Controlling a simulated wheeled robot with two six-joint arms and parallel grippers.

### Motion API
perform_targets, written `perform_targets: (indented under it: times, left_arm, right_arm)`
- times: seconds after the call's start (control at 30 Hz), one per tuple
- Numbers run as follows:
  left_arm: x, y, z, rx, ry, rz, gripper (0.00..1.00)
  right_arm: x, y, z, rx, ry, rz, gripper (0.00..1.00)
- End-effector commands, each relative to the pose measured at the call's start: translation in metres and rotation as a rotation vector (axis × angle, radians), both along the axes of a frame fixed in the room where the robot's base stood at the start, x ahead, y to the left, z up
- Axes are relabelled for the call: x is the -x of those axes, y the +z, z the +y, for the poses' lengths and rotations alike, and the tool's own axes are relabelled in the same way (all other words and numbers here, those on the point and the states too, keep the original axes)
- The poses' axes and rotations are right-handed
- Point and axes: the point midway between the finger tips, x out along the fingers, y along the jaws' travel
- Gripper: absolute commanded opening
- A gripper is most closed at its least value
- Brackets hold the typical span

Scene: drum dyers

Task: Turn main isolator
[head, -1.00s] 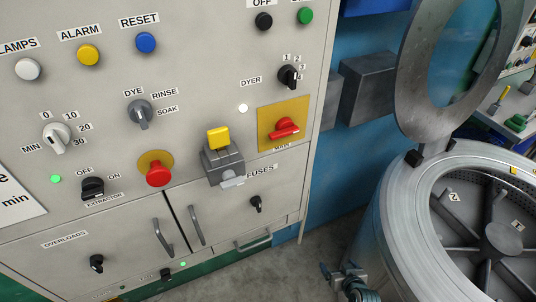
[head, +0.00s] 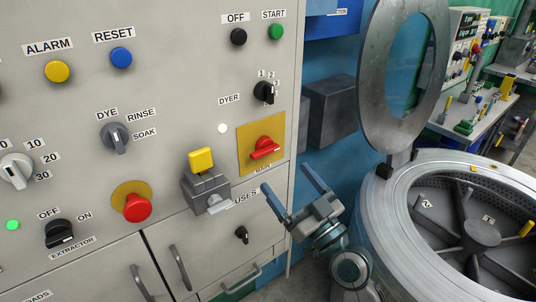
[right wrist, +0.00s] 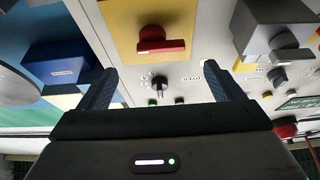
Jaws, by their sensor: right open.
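The main isolator is a red rotary handle (head: 265,148) on a yellow plate (head: 246,160), marked MAIN, near the right edge of the grey panel. In the right wrist view the red handle (right wrist: 161,44) is ahead of the fingers, near the top middle. My right gripper (head: 288,188) is open and empty, below and a little right of the handle, apart from it. Its two fingers also show in the right wrist view (right wrist: 170,88). My left gripper is in neither current view.
A grey box with a yellow block (head: 202,160) juts from the panel left of the isolator. A red mushroom button (head: 137,207) is farther left. A drum machine (head: 385,215) with a raised round lid (head: 382,125) stands right. A dark grey box (head: 333,108) hangs on the blue wall.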

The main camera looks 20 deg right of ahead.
Motion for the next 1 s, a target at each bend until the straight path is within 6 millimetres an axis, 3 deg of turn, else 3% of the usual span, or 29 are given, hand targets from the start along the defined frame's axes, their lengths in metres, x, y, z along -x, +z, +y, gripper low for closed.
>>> perform_targets:
  times: [0.1, 0.4, 0.8, 1.0]
  left_arm:
    - [0.000, 0.017, -0.001, 0.001, 0.000, 0.000, 0.36]
    - [-0.001, 0.036, 0.001, -0.001, 0.000, -0.001, 0.36]
    - [-0.001, 0.037, 0.001, -0.001, 0.000, -0.002, 0.36]
    - [-0.001, 0.037, 0.002, -0.002, -0.001, -0.002, 0.36]
  right_arm:
    - [-0.022, 0.015, 0.008, -0.003, -0.001, 0.000, 0.87]
    - [-0.061, 0.029, 0.022, 0.001, -0.001, 0.003, 0.87]
    - [-0.068, 0.029, 0.025, 0.001, 0.000, 0.003, 0.87]
    - [-0.068, 0.029, 0.024, 0.001, -0.001, 0.003, 0.50]
